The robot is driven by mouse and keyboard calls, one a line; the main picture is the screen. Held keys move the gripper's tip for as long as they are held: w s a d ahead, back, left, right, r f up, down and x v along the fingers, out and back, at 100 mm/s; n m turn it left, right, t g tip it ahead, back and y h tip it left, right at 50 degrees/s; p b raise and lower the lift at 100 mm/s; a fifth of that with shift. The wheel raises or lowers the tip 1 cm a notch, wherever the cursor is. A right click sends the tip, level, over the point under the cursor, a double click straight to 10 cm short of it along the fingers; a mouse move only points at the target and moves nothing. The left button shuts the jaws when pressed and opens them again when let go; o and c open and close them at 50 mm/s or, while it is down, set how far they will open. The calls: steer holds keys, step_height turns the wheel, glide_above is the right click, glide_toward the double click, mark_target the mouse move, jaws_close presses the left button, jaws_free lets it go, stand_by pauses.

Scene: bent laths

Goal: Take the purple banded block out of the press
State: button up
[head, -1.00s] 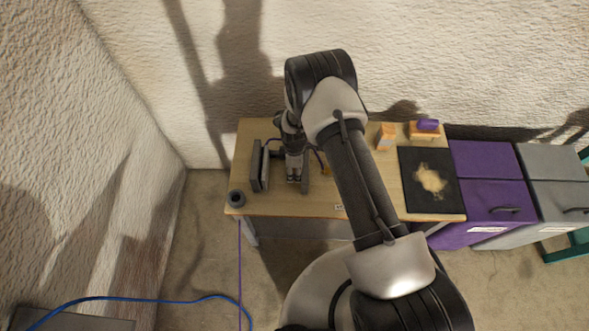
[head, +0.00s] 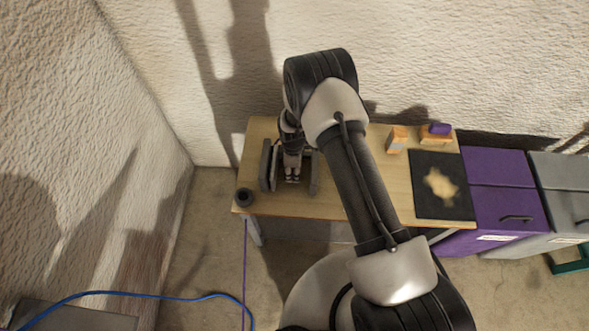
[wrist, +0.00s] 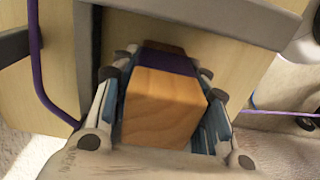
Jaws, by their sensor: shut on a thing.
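The purple banded block (wrist: 162,105) is pale wood with a dark purple band across it. It fills the space between the fingers of my gripper (wrist: 160,92) in the wrist view. My gripper (head: 292,176) is shut on it and points down at the left of the table in the head view. The press shows there as upright grey plates, one left (head: 266,165) and one right (head: 315,172) of my gripper. The block is hidden in the head view. I cannot tell whether it touches the press or the tabletop.
A dark round ring (head: 244,197) sits at the table's front left corner. Wooden blocks (head: 396,139) and a purple-topped one (head: 434,137) stand at the back right, behind a black mat (head: 425,205). Purple (head: 505,207) and grey cabinets adjoin the table. A blue cable crosses the floor.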

steer(key=o, duration=1.3)
steer(key=shift+r, duration=0.1)
step_height(320, 180, up, 12)
steer(key=shift+f, duration=0.1)
